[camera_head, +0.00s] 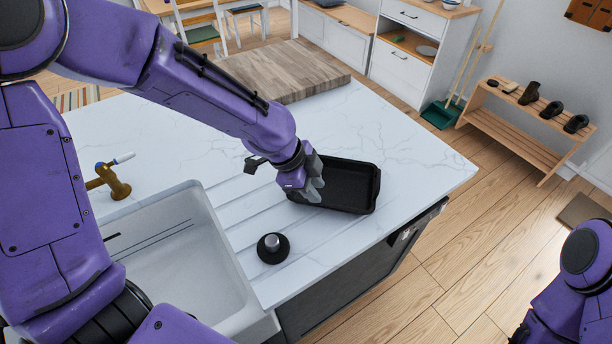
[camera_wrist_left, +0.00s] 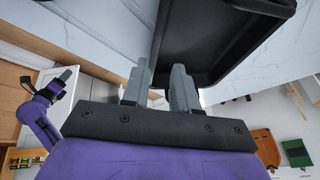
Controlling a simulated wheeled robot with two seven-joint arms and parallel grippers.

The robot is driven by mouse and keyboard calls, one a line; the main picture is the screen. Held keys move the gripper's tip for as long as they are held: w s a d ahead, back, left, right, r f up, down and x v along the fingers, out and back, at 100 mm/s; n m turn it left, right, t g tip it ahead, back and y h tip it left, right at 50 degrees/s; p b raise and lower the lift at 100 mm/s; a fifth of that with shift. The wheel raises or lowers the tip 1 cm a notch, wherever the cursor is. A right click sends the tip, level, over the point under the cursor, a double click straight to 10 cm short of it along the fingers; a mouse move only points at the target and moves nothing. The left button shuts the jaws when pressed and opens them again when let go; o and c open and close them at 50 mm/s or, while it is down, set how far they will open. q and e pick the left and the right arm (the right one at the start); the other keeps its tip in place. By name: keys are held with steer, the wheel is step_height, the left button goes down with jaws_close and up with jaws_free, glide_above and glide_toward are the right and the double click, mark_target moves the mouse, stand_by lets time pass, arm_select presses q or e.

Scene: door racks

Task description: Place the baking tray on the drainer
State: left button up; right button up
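The baking tray (camera_head: 350,190) is a black rectangular tray at the right end of the drainer (camera_head: 232,212), the grooved white strip beside the sink. I cannot tell whether it rests on the surface or hangs just above it. My left gripper (camera_head: 312,188) is at the tray's left end. In the left wrist view, the fingers of my left gripper (camera_wrist_left: 160,85) are close together, one on each side of the wall of the tray (camera_wrist_left: 215,45). The contact itself is partly hidden. My right arm shows at the lower right, but its gripper is out of view.
A black round fitting (camera_head: 273,248) stands on the grooves in front of the tray. The white sink (camera_head: 180,255) and a brass tap (camera_head: 112,183) are to the left. A wooden board (camera_head: 285,72) lies behind. The counter right of the tray is clear up to its edge.

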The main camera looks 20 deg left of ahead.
arm_select(q)
steer(key=p+v, duration=0.1)
steer(key=v, duration=0.5)
steer(key=shift+s+r+p, duration=0.2)
steer(key=shift+p, duration=0.15)
steer(key=shift+a, duration=0.15)
